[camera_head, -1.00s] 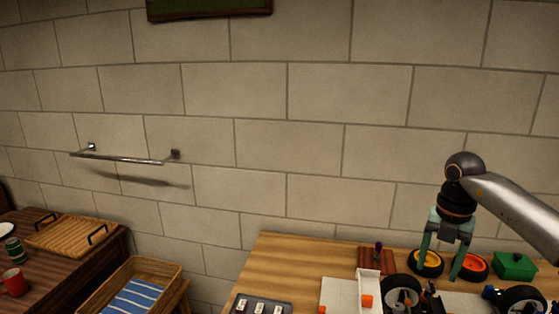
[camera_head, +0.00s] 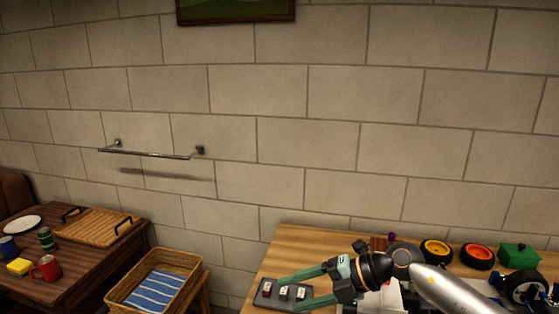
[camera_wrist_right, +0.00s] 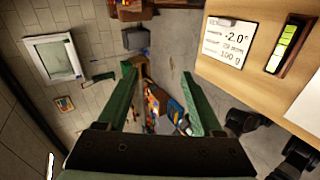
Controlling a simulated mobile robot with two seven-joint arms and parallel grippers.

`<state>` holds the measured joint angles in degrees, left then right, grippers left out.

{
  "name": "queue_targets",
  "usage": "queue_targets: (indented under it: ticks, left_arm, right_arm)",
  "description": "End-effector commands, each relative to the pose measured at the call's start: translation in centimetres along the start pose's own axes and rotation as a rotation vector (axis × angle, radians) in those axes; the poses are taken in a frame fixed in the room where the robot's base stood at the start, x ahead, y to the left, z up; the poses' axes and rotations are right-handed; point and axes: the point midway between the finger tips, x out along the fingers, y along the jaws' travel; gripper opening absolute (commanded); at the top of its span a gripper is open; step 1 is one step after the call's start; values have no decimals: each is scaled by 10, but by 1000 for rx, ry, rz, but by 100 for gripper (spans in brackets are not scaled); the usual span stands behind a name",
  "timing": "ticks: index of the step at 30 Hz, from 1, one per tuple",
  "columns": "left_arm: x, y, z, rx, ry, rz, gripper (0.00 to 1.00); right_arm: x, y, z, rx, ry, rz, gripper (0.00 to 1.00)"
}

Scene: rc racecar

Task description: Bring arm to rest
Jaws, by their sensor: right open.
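My right gripper (camera_head: 287,292) is open and empty. In the head view its two green fingers point left, above a dark tray (camera_head: 268,299) with small white-topped items at the wooden table's near left. In the right wrist view the fingers of the right gripper (camera_wrist_right: 168,92) are spread with nothing between them. My right arm comes in from the lower right and hides part of the table. My left gripper is not in view.
Wheels with yellow (camera_head: 436,250) and orange (camera_head: 478,254) hubs and a green box (camera_head: 518,256) stand at the back right of the workbench (camera_head: 300,240). A basket with striped cloth (camera_head: 155,288) sits left. A dark table (camera_head: 80,268) holds a red mug (camera_head: 46,268).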

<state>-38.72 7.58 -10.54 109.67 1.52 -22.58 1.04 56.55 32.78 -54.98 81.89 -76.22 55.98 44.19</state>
Motion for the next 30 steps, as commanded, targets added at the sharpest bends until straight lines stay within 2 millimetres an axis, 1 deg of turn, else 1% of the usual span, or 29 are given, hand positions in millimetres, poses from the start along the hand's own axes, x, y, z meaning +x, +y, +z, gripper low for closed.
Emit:
queue_targets:
  ticks: [1, 3, 5, 6, 7, 9, 10, 11, 13, 14, 17, 18, 20, 21, 22, 23, 24, 25, 26, 27, 29, 30]
  left_arm:
    - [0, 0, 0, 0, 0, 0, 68]
    - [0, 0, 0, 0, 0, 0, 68]
    - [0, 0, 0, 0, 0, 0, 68]
    - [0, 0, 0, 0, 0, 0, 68]
    - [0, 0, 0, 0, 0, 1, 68]
    - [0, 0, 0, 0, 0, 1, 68]
    - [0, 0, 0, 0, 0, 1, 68]
    - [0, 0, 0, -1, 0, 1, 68]
    - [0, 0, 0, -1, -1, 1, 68]
    - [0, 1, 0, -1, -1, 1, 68]
    - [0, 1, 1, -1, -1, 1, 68]
    - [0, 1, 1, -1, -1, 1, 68]
    - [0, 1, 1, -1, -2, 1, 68]
    - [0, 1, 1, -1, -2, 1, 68]
    - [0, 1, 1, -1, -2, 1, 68]
    - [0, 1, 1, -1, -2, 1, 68]
    - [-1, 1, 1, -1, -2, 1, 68]
    - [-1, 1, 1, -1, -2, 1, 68]
    - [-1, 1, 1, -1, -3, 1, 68]
    - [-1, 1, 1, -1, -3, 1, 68]
    - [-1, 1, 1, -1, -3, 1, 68]
    - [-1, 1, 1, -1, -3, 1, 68]
  right_arm:
    - [14, 16, -16, 21, 13, 132, 68]
    - [22, 43, -30, 63, -1, 320, 68]
    - [22, 63, -37, 118, -27, 472, 68]
    - [18, 73, -39, 164, -54, 569, 68]
    - [14, 80, -40, 203, -76, 637, 68]
    - [2, 88, -36, 307, -143, 782, 68]
    - [-5, 89, -33, 357, -177, 838, 68]
    - [-12, 88, -30, 412, -213, 889, 68]
    - [-29, 79, -20, 547, -307, 992, 68]
    - [-36, 71, -15, 610, -351, 1028, 68]
    - [-59, 35, -2, 832, -509, 1108, 68]
    - [-66, 15, 1, 927, -576, 1122, 68]
    - [-76, -17, 2, 1071, -676, 1126, 68]
    - [-81, -42, 0, 1168, -743, 1114, 68]
    - [-84, -60, -3, 1241, -792, 1098, 68]
    - [-86, -80, -7, 1316, -840, 1077, 68]
    - [-89, -106, -16, 1415, -903, 1039, 68]
    - [-91, -126, -23, 1487, -949, 1005, 68]
    - [-92, -144, -33, 1558, -991, 965, 68]
    - [-93, -168, -47, 1645, -1042, 908, 68]
    - [-94, -196, -68, 1757, -1102, 820, 68]
    - [-95, -212, -83, 1820, -1134, 763, 68]
